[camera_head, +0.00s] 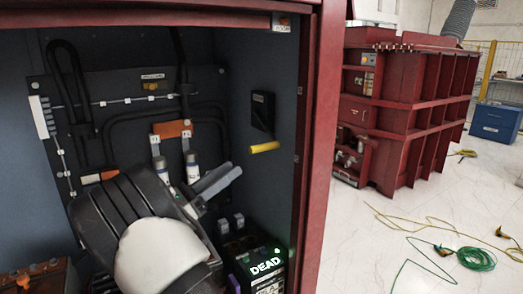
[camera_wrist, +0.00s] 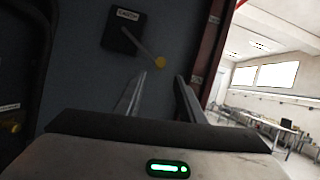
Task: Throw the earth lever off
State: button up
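The earth lever has a yellow grip (camera_head: 264,147) that sticks out from a black box (camera_head: 262,111) on the cabinet's right inner wall. In the wrist view the box (camera_wrist: 124,30) carries a small white label, and a thin rod slants down right from it to the round yellow grip end (camera_wrist: 160,62). My gripper (camera_head: 228,174) is inside the cabinet, left of and below the grip. In the wrist view my gripper (camera_wrist: 161,78) has its two fingers apart with nothing between them. The yellow end shows just beyond the gap between the tips, apparently not touched.
The red cabinet frame (camera_head: 318,140) stands close right of the lever. A black unit with a lit "DEAD" sign (camera_head: 265,265) is below. Bushings, an orange block (camera_head: 172,129) and black cables fill the back panel. Outside are a red transformer (camera_head: 410,110) and a green cable (camera_head: 475,258) on the floor.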

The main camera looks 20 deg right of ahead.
aim_at(262, 147)
jog(key=x, duration=1.2)
jog(key=shift+d+r+b, duration=0.1)
jog(key=shift+d+b, duration=0.05)
jog(key=shift+b, duration=0.25)
grip_shut()
